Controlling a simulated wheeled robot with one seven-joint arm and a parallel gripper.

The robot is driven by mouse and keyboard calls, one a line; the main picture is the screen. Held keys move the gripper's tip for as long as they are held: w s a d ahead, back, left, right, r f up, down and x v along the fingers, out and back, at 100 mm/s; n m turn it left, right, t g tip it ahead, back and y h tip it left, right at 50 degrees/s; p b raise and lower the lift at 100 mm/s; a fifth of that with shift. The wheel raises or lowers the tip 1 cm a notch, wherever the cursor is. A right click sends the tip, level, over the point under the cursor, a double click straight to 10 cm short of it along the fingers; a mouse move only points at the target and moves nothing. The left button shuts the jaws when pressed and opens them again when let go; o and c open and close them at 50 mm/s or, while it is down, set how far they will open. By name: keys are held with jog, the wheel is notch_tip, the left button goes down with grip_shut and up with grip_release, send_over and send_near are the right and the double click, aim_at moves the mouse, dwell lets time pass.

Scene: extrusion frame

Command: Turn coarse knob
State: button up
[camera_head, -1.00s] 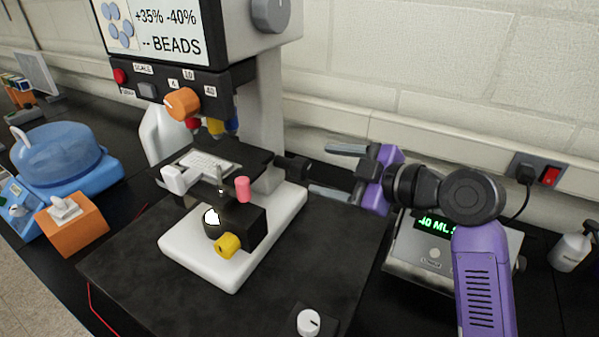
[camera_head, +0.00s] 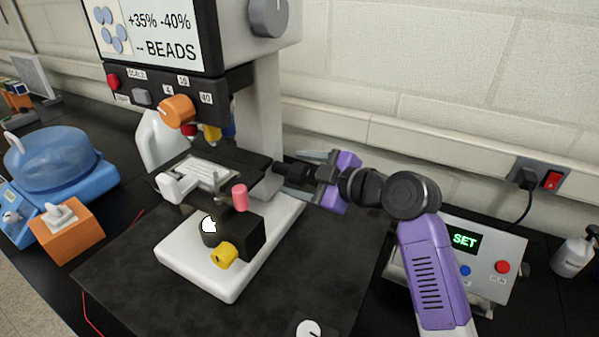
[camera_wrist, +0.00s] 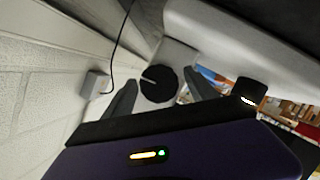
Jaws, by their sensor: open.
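The microscope (camera_head: 268,110) stands on a white base. In the wrist view, a round black knob (camera_wrist: 158,84) with a white line lies between my two open fingers (camera_wrist: 160,92). Contact with either finger is not clear.
A box with a green SET display (camera_head: 464,240) stands behind my arm. The wall (camera_head: 420,90) is close behind. The black mat (camera_head: 150,285) has free room in front.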

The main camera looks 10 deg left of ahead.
jog(key=shift+c, duration=0.3)
jog(key=c, duration=1.3)
jog(key=shift+m, duration=0.3)
jog(key=shift+w+m+g, duration=0.1)
jog(key=shift+m+g, duration=0.8)
jog(key=shift+m, duration=0.3)
jog(key=shift+m+g+y, duration=0.3)
jog(key=shift+m+g, duration=0.5)
jog(key=shift+m, duration=0.3)
